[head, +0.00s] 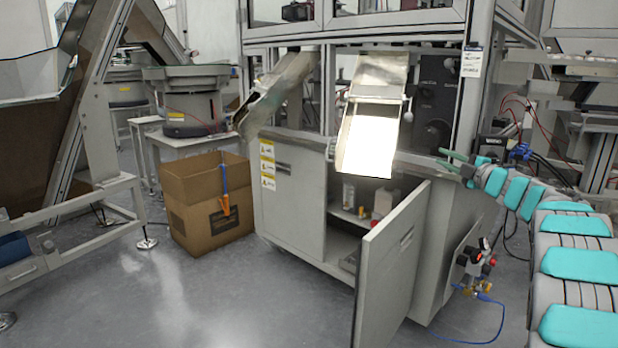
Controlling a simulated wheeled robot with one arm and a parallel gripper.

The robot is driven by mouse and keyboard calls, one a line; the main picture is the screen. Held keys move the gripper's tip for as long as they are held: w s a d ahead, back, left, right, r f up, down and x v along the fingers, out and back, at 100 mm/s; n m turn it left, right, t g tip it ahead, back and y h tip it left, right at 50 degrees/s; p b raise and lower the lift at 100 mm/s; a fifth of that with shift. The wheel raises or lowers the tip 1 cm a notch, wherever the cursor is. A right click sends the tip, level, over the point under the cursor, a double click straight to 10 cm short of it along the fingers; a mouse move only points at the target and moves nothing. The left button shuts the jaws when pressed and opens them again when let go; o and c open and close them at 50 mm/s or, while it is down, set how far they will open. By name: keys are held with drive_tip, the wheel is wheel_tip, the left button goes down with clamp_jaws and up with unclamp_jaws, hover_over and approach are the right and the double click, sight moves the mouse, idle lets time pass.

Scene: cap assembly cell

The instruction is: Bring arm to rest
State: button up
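My arm (574,260), with teal pads, comes in from the lower right and reaches toward the middle of the head view. My gripper (447,160) is at its far end, beside the right side of the machine cabinet. Its two green fingers show a small gap between them, and nothing is seen held. The gripper is small in the picture, and what lies just behind it is unclear.
The cabinet door (392,268) stands open toward me. A bright metal chute (370,130) slopes above the cabinet. A cardboard box (207,200) with an orange-and-blue tool on its side stands left. The floor front left is clear.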

drive_tip(key=s+d+r+m+g+h, duration=0.1)
drive_tip(key=s+d+r+m+h, duration=0.3)
drive_tip(key=s+m+h, duration=0.7)
drive_tip(key=s+a+f+m+g+p, duration=0.1)
drive_tip(key=s+a+f+m+g, duration=0.45)
drive_tip(key=s+f, duration=0.55)
drive_tip(key=s+a+f+m+g+p, duration=0.1)
drive_tip(key=s+a+f+m+g, duration=0.5)
drive_tip(key=s, duration=0.8)
drive_tip(key=s+a+f+g+y, duration=0.1)
drive_tip(key=s+a+f+g, duration=0.1)
drive_tip(key=s+a, duration=0.3)
drive_tip(key=s+a+f+n+g+y, duration=0.1)
drive_tip(key=s+a+f, duration=0.3)
drive_tip(key=s, duration=0.9)
drive_tip(key=s+a+f+g+y, duration=0.1)
drive_tip(key=s+a+f+g, duration=0.2)
drive_tip(key=s+a, duration=0.3)
drive_tip(key=s, duration=0.4)
drive_tip(key=shift+a+f, duration=0.35)
drive_tip(key=shift+f, duration=0.05)
drive_tip(key=shift+w+n+g, duration=0.1)
drive_tip(key=shift+n+g, duration=0.15)
